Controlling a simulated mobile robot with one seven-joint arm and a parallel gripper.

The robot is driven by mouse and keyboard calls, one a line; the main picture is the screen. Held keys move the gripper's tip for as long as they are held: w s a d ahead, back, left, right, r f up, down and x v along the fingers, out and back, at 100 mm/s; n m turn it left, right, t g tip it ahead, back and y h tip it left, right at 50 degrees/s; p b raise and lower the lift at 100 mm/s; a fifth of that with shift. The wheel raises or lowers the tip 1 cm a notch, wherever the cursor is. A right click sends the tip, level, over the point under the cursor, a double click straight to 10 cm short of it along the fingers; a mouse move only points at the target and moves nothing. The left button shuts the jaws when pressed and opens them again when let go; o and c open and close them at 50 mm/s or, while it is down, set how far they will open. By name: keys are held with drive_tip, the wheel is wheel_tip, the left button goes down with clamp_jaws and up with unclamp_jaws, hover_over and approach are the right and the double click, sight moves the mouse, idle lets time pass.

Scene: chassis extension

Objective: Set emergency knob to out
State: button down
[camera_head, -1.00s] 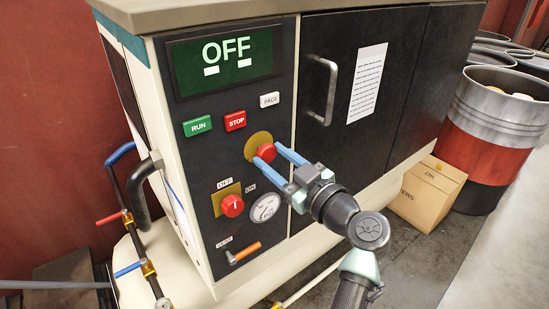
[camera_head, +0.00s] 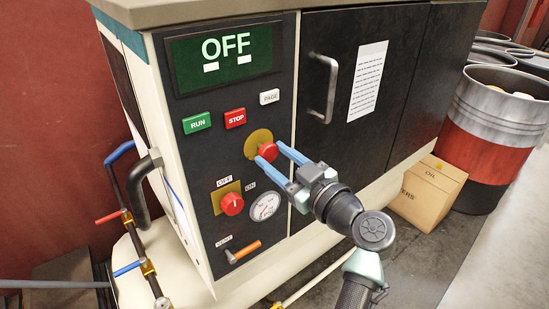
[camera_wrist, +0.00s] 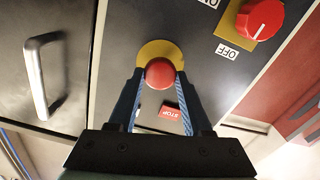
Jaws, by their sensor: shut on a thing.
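The emergency knob is a red round mushroom button (camera_head: 268,151) on a yellow round plate (camera_head: 254,142) on the black control panel. It also shows in the wrist view (camera_wrist: 160,73), between my fingers. My gripper (camera_head: 268,154) has its two blue fingers closed on the sides of the red knob. The display (camera_head: 222,60) at the top of the panel reads OFF. The knob's stem is hidden behind its cap and my fingers.
A red rotary knob (camera_head: 232,204), a gauge (camera_head: 265,206) and an orange-handled lever (camera_head: 244,252) sit below. RUN (camera_head: 197,123), STOP (camera_head: 235,118) and PAGE (camera_head: 269,97) buttons sit above. A cabinet door handle (camera_head: 325,88) stands out to the right.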

drive_tip(key=shift+s+d+f+b, duration=0.2)
drive_tip(key=shift+s+d+b, duration=0.15)
drive_tip(key=shift+s+b, duration=0.1)
drive_tip(key=shift+c, duration=1.5)
unclamp_jaws()
drive_tip(key=shift+r, duration=0.15)
drive_tip(key=shift+s+d, duration=0.1)
drive_tip(key=b+v, duration=0.1)
drive_tip(key=v, duration=1.1)
drive_tip(key=shift+s+d+b, duration=0.2)
drive_tip(key=shift+s+b, duration=0.15)
